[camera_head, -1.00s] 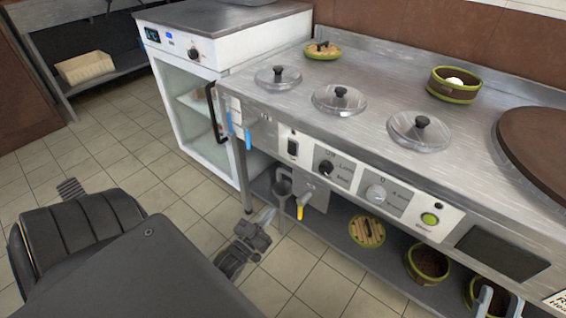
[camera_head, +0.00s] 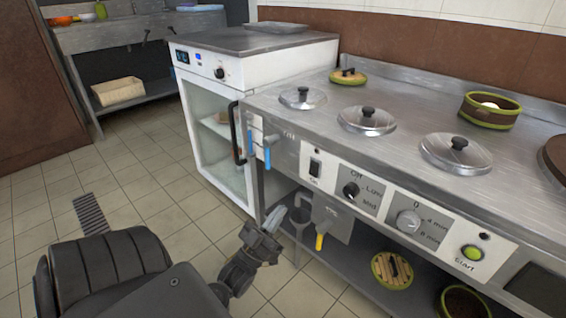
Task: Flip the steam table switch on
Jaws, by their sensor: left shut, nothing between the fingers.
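The steam table (camera_head: 415,118) is a steel counter with lidded round wells. On the left of its front panel is a black rocker switch (camera_head: 315,168) on a white plate; its on or off position is too small to tell. To its right are a black knob (camera_head: 351,190), a grey timer knob (camera_head: 408,221) and a green Start button (camera_head: 472,252). My left gripper (camera_head: 275,218) is shut and empty, pointing up in front of the steam table, below and left of the switch and apart from it. My right gripper is not in view.
A white glass-door cabinet (camera_head: 212,75) stands left of the steam table, its black handle jutting out. A yellow-handled tap (camera_head: 320,241) sits below the panel. The tiled floor (camera_head: 130,180) at left is clear.

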